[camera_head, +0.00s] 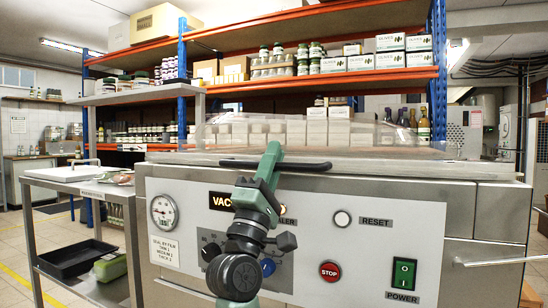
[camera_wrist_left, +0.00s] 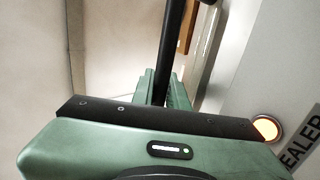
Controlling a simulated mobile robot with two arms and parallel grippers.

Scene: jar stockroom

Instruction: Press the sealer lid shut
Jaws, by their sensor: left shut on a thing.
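The vacuum sealer (camera_head: 465,205) is a steel cabinet with a grey front panel. Its clear domed lid (camera_head: 390,135) lies low and nearly level over the top; I cannot tell whether a small gap is left under its rim. A black bar handle (camera_head: 312,166) runs along the lid's front edge. My green left gripper (camera_head: 272,152) reaches up in front of the panel and is shut on the handle near its middle. In the left wrist view the black handle (camera_wrist_left: 176,50) passes between the gripper's fingers (camera_wrist_left: 160,90). My right gripper is not in view.
An orange lamp (camera_wrist_left: 267,128) glows on the panel. A reset button (camera_head: 342,218), red stop button (camera_head: 330,271) and green power switch (camera_head: 404,272) sit on the front. A steel cart (camera_head: 75,183) stands close at left. Shelving (camera_head: 290,81) with jars and boxes stands behind.

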